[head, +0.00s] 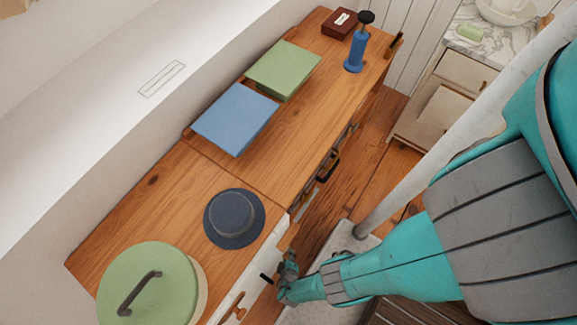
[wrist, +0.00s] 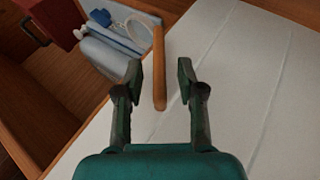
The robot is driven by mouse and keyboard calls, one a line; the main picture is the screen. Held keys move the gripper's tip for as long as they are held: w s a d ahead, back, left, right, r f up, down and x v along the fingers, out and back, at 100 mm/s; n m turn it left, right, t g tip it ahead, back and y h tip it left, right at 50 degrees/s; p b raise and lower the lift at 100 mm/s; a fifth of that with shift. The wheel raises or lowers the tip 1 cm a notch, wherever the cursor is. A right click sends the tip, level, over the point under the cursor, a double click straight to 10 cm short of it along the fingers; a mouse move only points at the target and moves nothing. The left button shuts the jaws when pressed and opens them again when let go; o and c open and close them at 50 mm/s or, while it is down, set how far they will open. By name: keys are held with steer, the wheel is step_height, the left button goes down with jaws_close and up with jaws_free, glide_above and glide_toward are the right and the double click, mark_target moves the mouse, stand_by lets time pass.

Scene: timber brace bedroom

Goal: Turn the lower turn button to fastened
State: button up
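A wooden turn button (wrist: 158,75), a slim bar, shows in the wrist view against a white panel (wrist: 230,75). It runs up the picture from between my fingers. My gripper (wrist: 159,72) is open, with one finger on each side of the bar; a gap shows on both sides, and I see no clear contact. In the head view my gripper (head: 288,268) is low beside the cabinet front, close to a small wooden piece (head: 288,236). Another wooden piece (head: 233,308) shows on the white front further down the picture. I cannot tell which of these is the lower button.
The wrist view shows an open wooden compartment at left with a red box (wrist: 55,18) and a pale blue container (wrist: 115,45). On the cabinet top (head: 160,190) are a green round lid (head: 150,285), a dark hat (head: 234,218), blue and green folded items and a blue pump.

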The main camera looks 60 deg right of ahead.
steer(key=v, duration=0.7)
steer(key=shift+a+r, duration=0.15)
steer(key=shift+r, duration=0.05)
steer(key=shift+s, duration=0.1)
stand_by(0.3)
